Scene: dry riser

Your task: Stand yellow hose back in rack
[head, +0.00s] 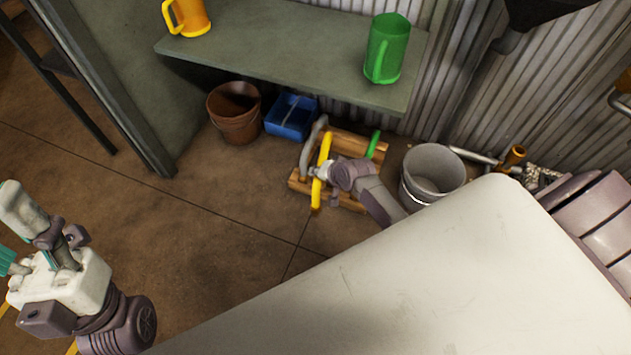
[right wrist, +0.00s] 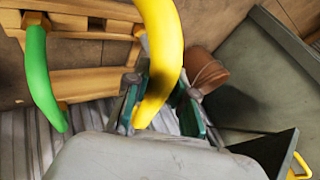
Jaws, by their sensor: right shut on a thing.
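The yellow hose (head: 327,147) is a short curved piece at the front of the wooden rack (head: 371,144), over it in the head view. My right gripper (head: 320,172) is shut on its middle. In the right wrist view the yellow hose (right wrist: 163,40) runs between the teal-padded fingers (right wrist: 160,108), its lower end past them. The rack (right wrist: 95,83) shows behind it; whether hose and rack touch is unclear. A green hose (head: 373,144) stands at the rack's right and a grey one (head: 312,138) at its left. My left gripper (head: 14,262) is at the left edge, partly cut off.
A brown pot (head: 235,118) and a blue crate (head: 291,117) stand left of the rack. A grey bucket (head: 430,178) stands close on the right. A shelf (head: 290,50) with a green jug (head: 387,48) and an orange jug (head: 187,18) overhangs behind. Floor at left is clear.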

